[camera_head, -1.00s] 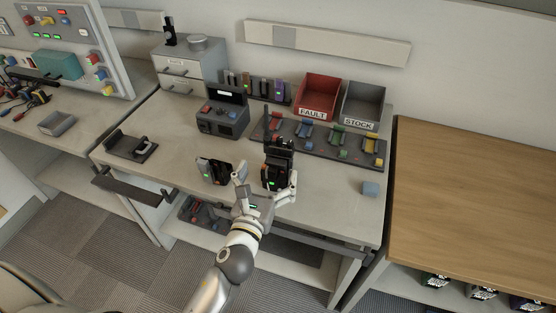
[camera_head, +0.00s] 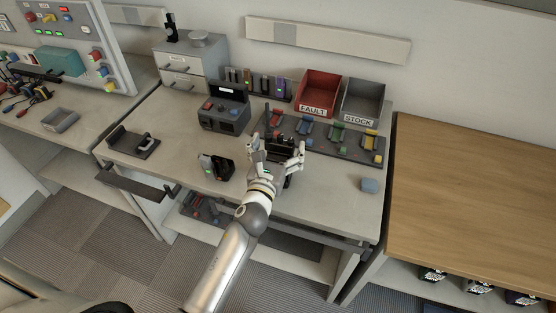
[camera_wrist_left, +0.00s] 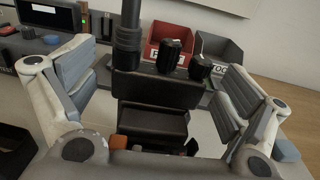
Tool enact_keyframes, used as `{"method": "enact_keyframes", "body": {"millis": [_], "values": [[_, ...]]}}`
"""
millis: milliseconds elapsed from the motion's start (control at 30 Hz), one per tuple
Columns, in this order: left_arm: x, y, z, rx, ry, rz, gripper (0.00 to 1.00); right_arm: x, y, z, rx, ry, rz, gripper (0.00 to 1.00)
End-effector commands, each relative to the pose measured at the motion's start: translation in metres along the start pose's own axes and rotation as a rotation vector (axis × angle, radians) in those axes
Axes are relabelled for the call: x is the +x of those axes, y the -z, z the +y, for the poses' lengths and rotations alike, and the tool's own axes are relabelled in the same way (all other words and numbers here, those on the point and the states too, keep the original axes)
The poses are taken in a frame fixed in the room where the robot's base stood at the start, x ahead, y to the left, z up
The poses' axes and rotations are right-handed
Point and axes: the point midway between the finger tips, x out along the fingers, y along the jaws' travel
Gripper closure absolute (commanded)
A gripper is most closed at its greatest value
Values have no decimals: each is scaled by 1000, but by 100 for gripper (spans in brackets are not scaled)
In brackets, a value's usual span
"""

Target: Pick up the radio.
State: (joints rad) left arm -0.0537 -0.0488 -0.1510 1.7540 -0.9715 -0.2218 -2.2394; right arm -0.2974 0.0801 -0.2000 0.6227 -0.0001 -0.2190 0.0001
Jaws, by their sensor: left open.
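The black radio (camera_head: 281,154) stands upright on the workbench, partly hidden behind my left gripper (camera_head: 277,149) in the head view. In the left wrist view the radio (camera_wrist_left: 155,92) shows its thick antenna at upper left and two black knobs on top. My left gripper (camera_wrist_left: 160,88) is open, with one finger on each side of the radio. Gaps show between the finger pads and the radio body. My right gripper is not in view.
A tool rack (camera_head: 325,140), the red FAULT bin (camera_head: 317,112) and the grey STOCK bin (camera_head: 359,121) are behind. A blue-grey block (camera_head: 369,185) lies to the right on clear bench.

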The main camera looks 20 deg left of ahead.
Motion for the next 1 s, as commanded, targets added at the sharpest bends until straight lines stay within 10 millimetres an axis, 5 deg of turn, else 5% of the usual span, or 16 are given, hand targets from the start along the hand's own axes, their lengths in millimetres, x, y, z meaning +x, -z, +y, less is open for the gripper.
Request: {"method": "enact_keyframes", "body": {"millis": [100, 733, 1000], "values": [[0, 0, 0, 0, 0, 0, 3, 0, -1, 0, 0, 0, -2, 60], [-1, 0, 0, 0, 0, 1, 84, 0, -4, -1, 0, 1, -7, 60], [0, -2, 0, 0, 1, -3, 84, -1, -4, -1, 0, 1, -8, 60]]}}
